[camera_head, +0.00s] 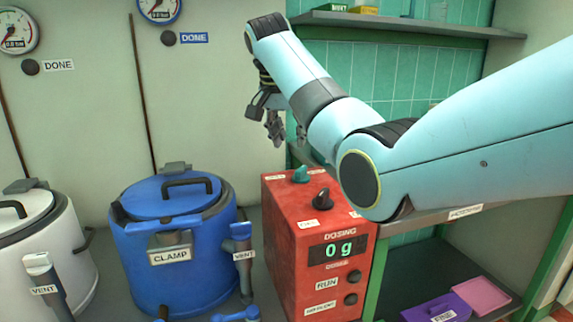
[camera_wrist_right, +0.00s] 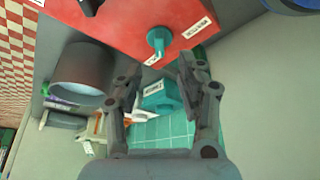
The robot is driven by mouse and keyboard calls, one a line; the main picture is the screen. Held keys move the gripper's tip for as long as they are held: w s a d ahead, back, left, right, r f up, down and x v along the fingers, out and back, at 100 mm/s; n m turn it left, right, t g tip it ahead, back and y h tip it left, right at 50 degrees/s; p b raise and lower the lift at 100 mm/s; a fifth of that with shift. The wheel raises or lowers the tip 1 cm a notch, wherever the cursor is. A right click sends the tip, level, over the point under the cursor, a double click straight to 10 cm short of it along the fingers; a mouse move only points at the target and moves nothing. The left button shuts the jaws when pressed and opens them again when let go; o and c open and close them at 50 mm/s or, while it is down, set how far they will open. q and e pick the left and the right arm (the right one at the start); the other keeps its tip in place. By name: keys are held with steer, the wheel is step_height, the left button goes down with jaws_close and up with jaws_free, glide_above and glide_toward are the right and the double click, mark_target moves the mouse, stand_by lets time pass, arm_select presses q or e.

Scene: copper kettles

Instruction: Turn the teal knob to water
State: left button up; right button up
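The teal knob (camera_head: 301,174) sits on top of the red dosing box (camera_head: 285,235), towards its back. In the right wrist view the teal knob (camera_wrist_right: 158,42) shows beyond the fingertips, with white labels beside it that are too small to read surely. My right gripper (camera_head: 272,122) is above and a little left of the knob in the head view, apart from it. In the right wrist view my right gripper (camera_wrist_right: 157,68) has its two fingers spread, with nothing between them. My left gripper is out of view.
A dark knob (camera_head: 321,198) stands close to the teal one on the box top. The box's display (camera_head: 338,250) reads 0 g. A blue kettle (camera_head: 178,250) stands left of the box, a white kettle (camera_head: 40,250) further left. A shelf (camera_head: 410,25) is at the back.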

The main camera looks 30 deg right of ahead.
glide_above(297, 172)
steer(key=s+a, duration=0.1)
steer(key=a, duration=0.1)
step_height(297, 172, down, 5)
steer(key=shift+s+d+r+b, duration=0.1)
steer(key=shift+s+b, duration=0.05)
steer(key=shift+b, duration=0.15)
steer(key=x, duration=0.3)
steer(key=shift+b+x, duration=0.35)
steer(key=shift+x, duration=0.6)
steer(key=shift+f, duration=0.25)
steer(key=shift+c, duration=1)
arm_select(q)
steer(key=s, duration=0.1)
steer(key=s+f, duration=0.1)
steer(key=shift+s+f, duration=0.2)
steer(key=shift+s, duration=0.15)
arm_select(e)
jaws_close()
